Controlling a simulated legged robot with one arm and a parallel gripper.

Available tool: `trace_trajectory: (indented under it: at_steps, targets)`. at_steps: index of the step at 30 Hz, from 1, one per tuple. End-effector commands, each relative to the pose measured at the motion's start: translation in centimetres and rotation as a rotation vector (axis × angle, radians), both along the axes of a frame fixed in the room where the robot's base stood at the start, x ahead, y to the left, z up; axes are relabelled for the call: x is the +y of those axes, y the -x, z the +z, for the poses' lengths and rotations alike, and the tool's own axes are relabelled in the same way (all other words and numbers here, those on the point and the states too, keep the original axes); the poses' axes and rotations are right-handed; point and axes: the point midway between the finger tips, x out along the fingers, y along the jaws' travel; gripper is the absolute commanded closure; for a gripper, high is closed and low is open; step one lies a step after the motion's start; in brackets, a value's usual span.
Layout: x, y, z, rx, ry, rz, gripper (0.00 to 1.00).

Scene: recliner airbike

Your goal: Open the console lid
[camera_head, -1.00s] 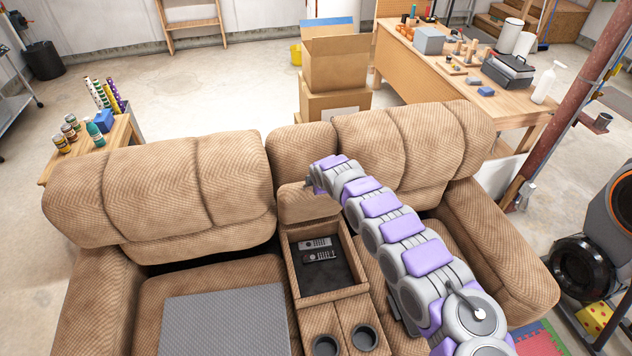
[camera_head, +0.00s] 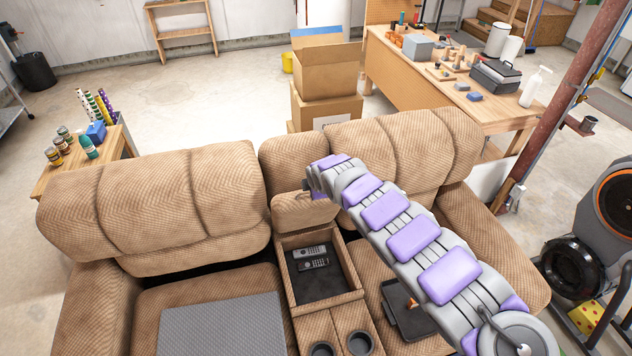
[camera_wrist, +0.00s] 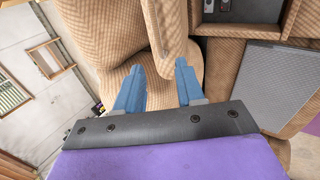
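The console lid (camera_head: 303,211) is a tan padded flap, raised and standing up at the back of the open console bin (camera_head: 356,273). In the wrist view the lid (camera_wrist: 166,28) shows edge-on, just beyond my fingers. My gripper (camera_head: 309,190) is by the lid's top edge in the head view, its fingers mostly hidden there. In the wrist view its two blue fingers (camera_wrist: 160,85) are spread apart with tan upholstery behind the gap. Nothing is held between them. Whether a finger touches the lid I cannot tell.
Two dark remotes (camera_head: 310,257) lie in the bin. Cup holders (camera_head: 360,342) are in front of it. A grey panel (camera_head: 222,327) lies on the left seat, and a dark tray (camera_head: 405,308) on the right seat. Backrests rise on both sides of the lid.

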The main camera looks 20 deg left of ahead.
Motion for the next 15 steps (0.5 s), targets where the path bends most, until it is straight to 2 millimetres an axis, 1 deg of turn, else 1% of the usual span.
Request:
trace_trajectory:
  at_steps: [1, 4, 11, 13, 15]
  targets:
    - [-0.3, 0.2, 0.5, -0.002, 0.006, 0.0, 0.62]
    - [-0.3, 0.8, 0.8, 0.007, 0.007, 0.006, 0.62]
    - [-0.8, 1.4, 2.1, 0.005, 0.006, 0.003, 0.62]
    - [-1.0, 1.4, 2.8, -0.002, 0.003, -0.001, 0.62]
    - [-1.1, 1.8, 3.2, 0.002, 0.004, 0.002, 0.62]
